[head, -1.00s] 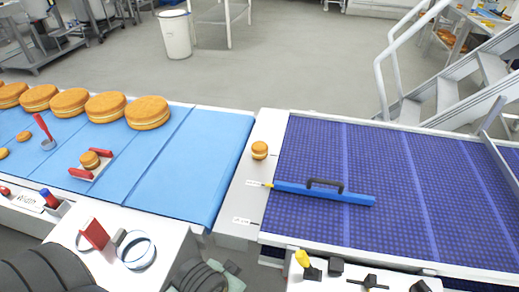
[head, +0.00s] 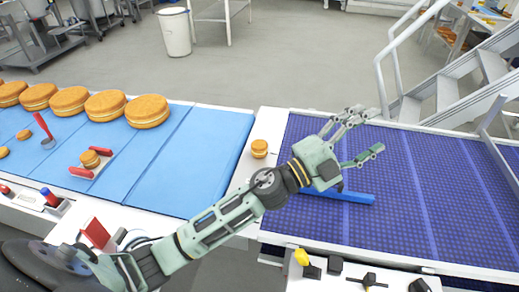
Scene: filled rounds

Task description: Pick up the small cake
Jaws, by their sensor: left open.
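A small round cake (head: 259,148), golden with a pale filling line, sits on the white strip between the two belts. My left gripper (head: 368,132) is open and empty, with fingers spread over the purple belt (head: 440,200), to the right of that cake and apart from it. My left forearm passes just below the cake without hiding it. Another small cake (head: 90,159) sits between two red blocks on the light blue belt (head: 200,155), and more small cakes (head: 24,134) lie at its left. My right gripper is not in view.
A row of large cakes (head: 147,111) lines the far edge of the blue belt. A blue bar (head: 355,197) lies on the purple belt, its handle hidden by my gripper. Yellow and black knobs (head: 301,257) stand at the front. Metal stairs (head: 440,90) rise behind.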

